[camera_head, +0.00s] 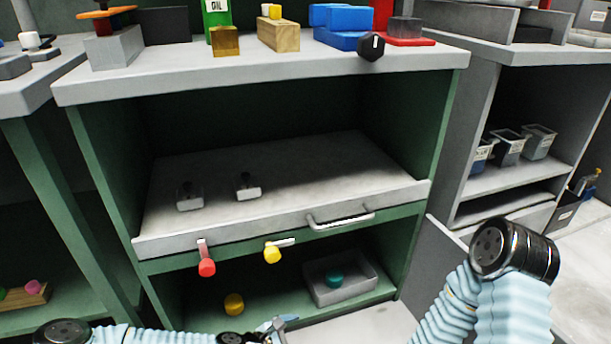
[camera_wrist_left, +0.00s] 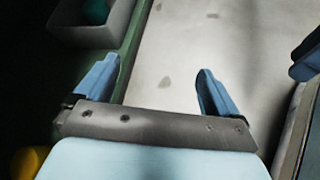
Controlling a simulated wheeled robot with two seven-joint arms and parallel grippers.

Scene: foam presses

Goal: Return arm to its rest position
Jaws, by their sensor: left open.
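My left arm comes in along the bottom edge of the head view, and my left gripper (camera_head: 276,325) is low in front of the green cabinet, partly cut off. In the left wrist view my left gripper (camera_wrist_left: 155,80) has its two blue fingers well apart with nothing between them, over a pale, spotted surface. My right arm (camera_head: 500,285) with its pale blue sleeve is at the lower right of the head view, and its hand is out of that picture. A blue finger-like piece (camera_wrist_left: 305,55) at the right edge of the wrist view may belong to my right gripper.
A green cabinet (camera_head: 95,165) stands ahead, with a grey shelf drawer (camera_head: 300,170) bearing a handle (camera_head: 340,219). A red knob (camera_head: 206,267) and a yellow knob (camera_head: 272,253) stick out below it. A grey bin (camera_head: 368,285) is on the lower shelf.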

